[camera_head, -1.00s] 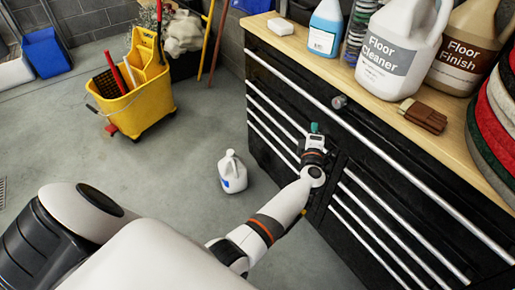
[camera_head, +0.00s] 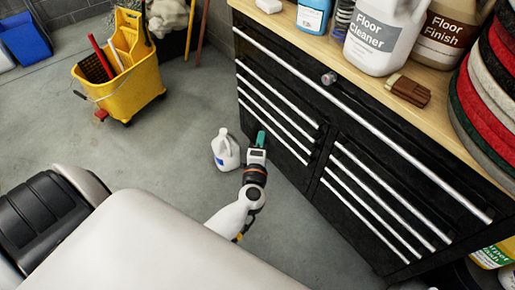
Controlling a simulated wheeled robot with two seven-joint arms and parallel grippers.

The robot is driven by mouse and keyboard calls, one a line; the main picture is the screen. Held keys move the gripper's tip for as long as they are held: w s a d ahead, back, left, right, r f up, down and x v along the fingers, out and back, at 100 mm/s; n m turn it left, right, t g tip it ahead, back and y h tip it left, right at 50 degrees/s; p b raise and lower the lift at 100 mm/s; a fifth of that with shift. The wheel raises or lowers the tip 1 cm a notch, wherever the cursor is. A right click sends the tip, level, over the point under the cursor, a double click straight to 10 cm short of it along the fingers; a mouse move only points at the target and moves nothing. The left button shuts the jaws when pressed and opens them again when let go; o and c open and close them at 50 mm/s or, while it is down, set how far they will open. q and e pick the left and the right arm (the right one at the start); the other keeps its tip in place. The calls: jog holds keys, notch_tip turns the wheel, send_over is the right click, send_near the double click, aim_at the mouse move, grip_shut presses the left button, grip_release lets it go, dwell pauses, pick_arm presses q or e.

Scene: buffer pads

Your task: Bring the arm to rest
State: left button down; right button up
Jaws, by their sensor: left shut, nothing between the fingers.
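My left gripper (camera_head: 260,138), with a green tip, is in front of the black drawer cabinet (camera_head: 352,150), near its left end. It is shut and empty. My white left forearm comes up from the bottom middle of the picture. A white jug with a blue label (camera_head: 225,150) stands on the floor just left of the gripper; in the picture they nearly touch, but I cannot tell the gap in depth. My right gripper is not in view.
The wooden worktop (camera_head: 440,110) holds a floor cleaner jug (camera_head: 378,40), a floor finish jug (camera_head: 445,35), a brown brush (camera_head: 408,90) and stacked round pads (camera_head: 490,100). A yellow mop bucket (camera_head: 125,85) stands at the upper left. The grey floor (camera_head: 170,150) between is clear.

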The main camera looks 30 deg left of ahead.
pick_arm(q)
jog(key=v, duration=0.7)
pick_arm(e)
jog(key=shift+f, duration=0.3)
